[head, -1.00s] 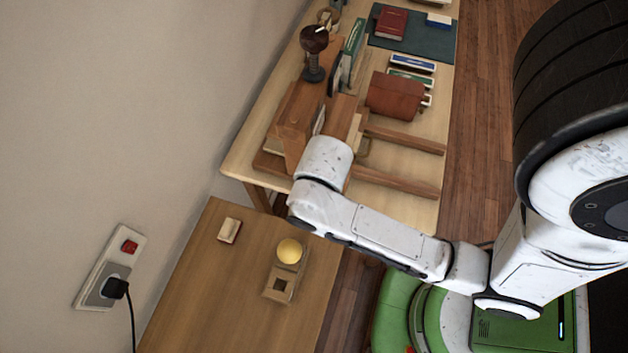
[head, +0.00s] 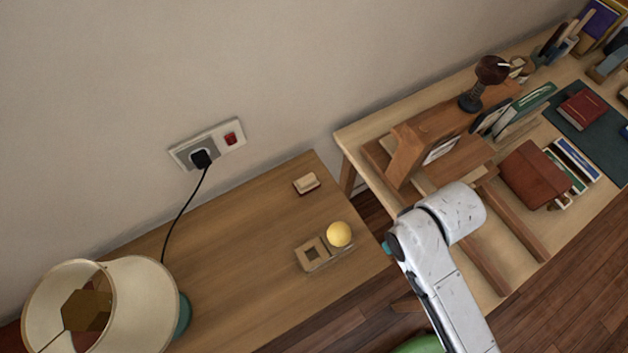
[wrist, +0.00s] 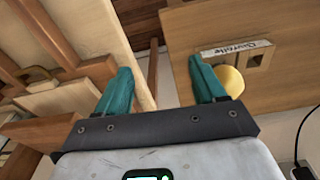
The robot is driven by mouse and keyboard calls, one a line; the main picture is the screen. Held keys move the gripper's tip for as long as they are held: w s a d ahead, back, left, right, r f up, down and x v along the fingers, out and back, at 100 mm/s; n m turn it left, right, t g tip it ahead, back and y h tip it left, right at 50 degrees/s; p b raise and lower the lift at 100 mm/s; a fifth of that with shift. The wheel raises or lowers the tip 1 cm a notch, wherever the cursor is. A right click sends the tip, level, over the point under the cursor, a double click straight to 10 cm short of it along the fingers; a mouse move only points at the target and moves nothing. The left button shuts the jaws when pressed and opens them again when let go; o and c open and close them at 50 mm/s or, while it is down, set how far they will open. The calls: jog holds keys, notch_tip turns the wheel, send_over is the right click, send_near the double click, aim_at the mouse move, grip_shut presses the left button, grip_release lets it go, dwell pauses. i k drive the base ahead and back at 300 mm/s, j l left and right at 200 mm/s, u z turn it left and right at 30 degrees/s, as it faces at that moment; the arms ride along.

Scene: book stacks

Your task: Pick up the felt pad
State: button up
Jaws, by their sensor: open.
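A small block with a cream top and a brown base (head: 306,183) lies on the near wooden table, close to the wall; it may be the felt pad, but I cannot tell for sure. It does not show in the wrist view. My gripper (wrist: 160,66) has two teal fingers spread apart with nothing between them. In the head view my arm mostly hides it; a bit of teal (head: 386,247) shows at the right end of the near table. My gripper is to the right of the block and apart from it.
A yellow ball (head: 339,234) sits at a wooden holder (head: 311,254) on the near table; in the wrist view the ball (wrist: 230,82) is partly behind a finger. A lamp (head: 131,299) stands left. A wooden rack (head: 420,139) and books crowd the right table. The near table's middle is clear.

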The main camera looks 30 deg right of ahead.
aim_at(305, 184)
jog(key=i+j, duration=0.2)
jog(key=j, duration=0.15)
jog(key=i+j, duration=0.15)
jog(key=j, duration=0.15)
jog(key=i+j+u, duration=0.1)
jog(key=j, duration=0.25)
jog(key=i, duration=0.1)
